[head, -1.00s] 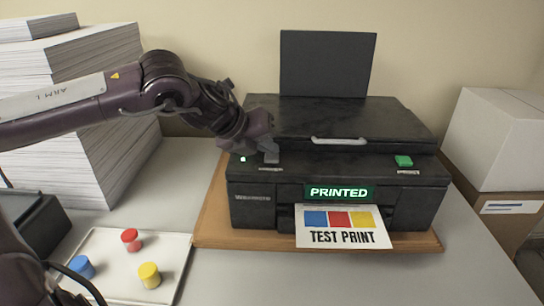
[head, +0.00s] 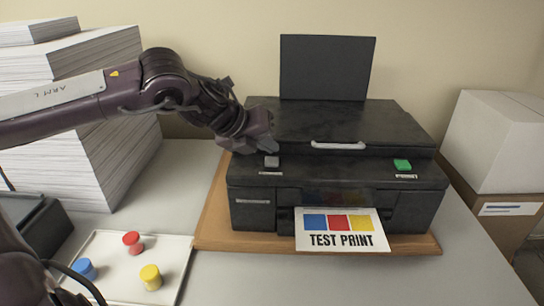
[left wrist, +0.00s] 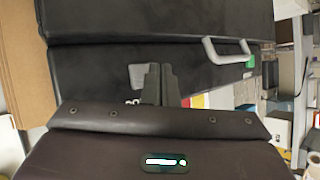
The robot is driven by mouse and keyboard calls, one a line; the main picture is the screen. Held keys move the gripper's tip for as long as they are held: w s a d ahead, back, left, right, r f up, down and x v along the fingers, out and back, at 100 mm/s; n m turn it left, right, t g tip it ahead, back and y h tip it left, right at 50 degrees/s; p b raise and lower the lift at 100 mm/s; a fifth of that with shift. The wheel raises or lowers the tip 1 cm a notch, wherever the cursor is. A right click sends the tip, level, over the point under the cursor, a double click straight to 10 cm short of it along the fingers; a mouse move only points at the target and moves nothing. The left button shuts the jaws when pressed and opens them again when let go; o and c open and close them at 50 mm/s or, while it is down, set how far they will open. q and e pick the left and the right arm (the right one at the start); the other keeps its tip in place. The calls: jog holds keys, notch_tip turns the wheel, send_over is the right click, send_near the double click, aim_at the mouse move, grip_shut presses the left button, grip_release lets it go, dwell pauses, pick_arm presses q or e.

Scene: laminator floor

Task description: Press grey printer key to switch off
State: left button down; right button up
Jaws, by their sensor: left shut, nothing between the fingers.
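The black printer (head: 337,175) sits on a wooden board, and its display is dark. The grey key (head: 271,162) is on the left of its front top edge; it also shows in the left wrist view (left wrist: 137,76), beside my fingertips. The green key (head: 402,165) is on the right. A test print (head: 342,229) with blue, red and yellow blocks lies in the output slot. My left gripper (head: 262,142) is shut and empty, just above and behind the grey key; in the head view a small gap seems to show between them. My right gripper is not in view.
A white tray (head: 118,249) with red, blue and yellow pots is at the lower left. Tall paper stacks (head: 85,120) stand behind it. Boxes (head: 497,140) stand at the right. The grey table right of the board is clear.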

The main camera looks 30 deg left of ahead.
aim_at(268, 162)
pick_arm(q)
jog(key=shift+r, duration=0.1)
notch_tip(268, 162, up, 6)
jog(key=p, duration=0.4)
jog(key=shift+p, duration=0.4)
dwell(0.3)
